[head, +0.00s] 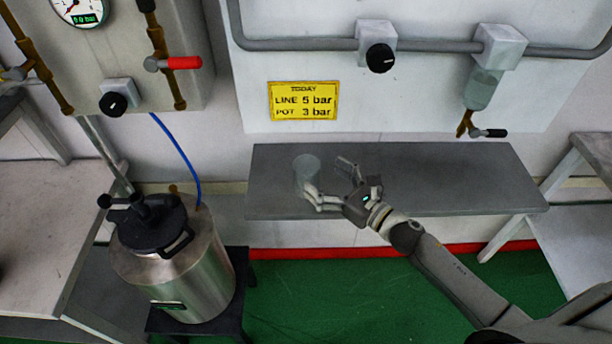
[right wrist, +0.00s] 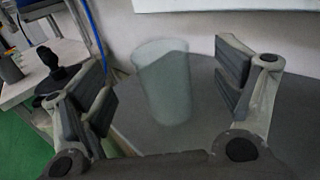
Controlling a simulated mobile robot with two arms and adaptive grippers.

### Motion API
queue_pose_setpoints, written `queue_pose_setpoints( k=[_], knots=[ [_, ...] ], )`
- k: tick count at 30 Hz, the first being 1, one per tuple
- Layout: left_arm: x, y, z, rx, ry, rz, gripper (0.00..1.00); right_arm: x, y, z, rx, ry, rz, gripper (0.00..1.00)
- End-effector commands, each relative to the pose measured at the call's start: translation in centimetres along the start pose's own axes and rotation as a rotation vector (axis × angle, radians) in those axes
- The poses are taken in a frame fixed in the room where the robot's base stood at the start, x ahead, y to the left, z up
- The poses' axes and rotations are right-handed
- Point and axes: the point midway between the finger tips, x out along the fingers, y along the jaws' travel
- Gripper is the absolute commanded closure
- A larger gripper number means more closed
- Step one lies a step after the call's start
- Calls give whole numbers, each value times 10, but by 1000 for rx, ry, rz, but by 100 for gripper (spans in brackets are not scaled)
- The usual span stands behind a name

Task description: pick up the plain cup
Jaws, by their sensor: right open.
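The plain cup (head: 306,171) is a translucent, pale grey-green tumbler. It stands upright on the grey shelf (head: 450,185), left of its middle. My right gripper (head: 329,180) is just to the right of the cup in the head view, with its open fingers pointing toward it. In the right wrist view the cup (right wrist: 164,82) shows between the two spread fingers (right wrist: 168,88), beyond them, with no clear contact. The gripper is empty. My left gripper is not in view.
A steel pressure pot (head: 180,262) with a black lid stands left of the shelf, with a blue hose (head: 182,155) rising from it. A yellow sign (head: 303,101) and a pipe with a black knob (head: 380,58) are on the wall above. The shelf's right part is clear.

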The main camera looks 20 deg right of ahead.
Motion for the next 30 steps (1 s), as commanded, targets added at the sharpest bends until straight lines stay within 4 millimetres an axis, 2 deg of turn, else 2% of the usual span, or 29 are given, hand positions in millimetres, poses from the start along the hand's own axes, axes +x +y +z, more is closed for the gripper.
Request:
queue_pose_setpoints(
  k=[5,8,12,15,20,27,30],
  knots=[
    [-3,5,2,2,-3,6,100,11,0,1,0,-1,0,14],
    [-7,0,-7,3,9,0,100,18,0,2,1,-1,0,14],
    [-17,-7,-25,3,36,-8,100,37,0,5,2,-2,0,14],
    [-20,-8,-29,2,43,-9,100,50,0,3,1,-1,0,14],
    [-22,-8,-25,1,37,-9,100,61,1,1,1,1,0,14],
    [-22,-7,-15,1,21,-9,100,62,1,0,1,1,1,14],
    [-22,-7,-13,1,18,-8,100,62,1,0,1,1,1,25]
  ],
)
